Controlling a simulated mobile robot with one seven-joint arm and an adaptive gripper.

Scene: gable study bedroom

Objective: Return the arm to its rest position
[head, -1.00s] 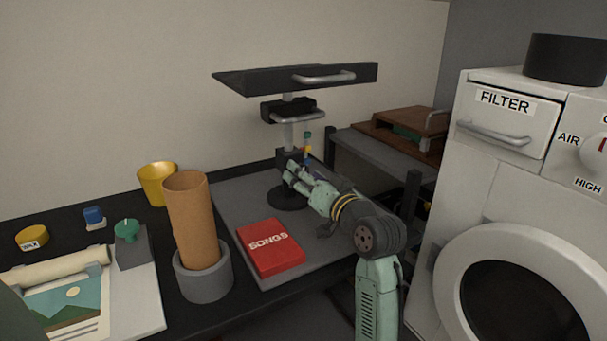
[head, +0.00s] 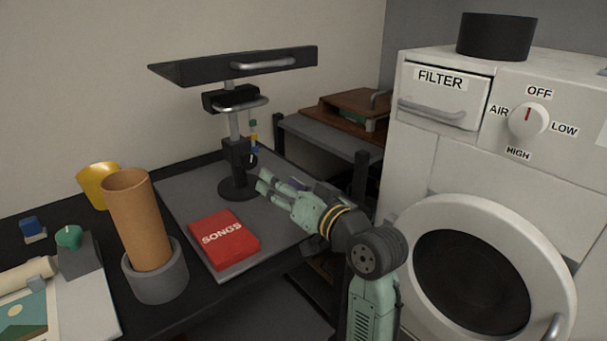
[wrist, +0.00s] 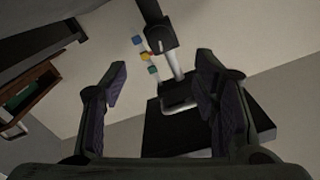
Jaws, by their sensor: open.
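My arm (head: 372,290) rises at the lower middle of the head view and bends left over the right edge of the desk. My gripper (head: 266,184) points left, toward the black stand (head: 237,170), and looks apart from it. In the wrist view my gripper (wrist: 160,95) has its two fingers spread wide with nothing between them. The stand's post (wrist: 168,60) shows beyond the fingers.
A red SONGS book (head: 224,238) lies on the grey mat (head: 185,190). A brown tube (head: 138,220) stands in a grey holder (head: 157,282). A white machine (head: 440,165) stands close at right. A dark shelf (head: 320,135) stands behind the arm.

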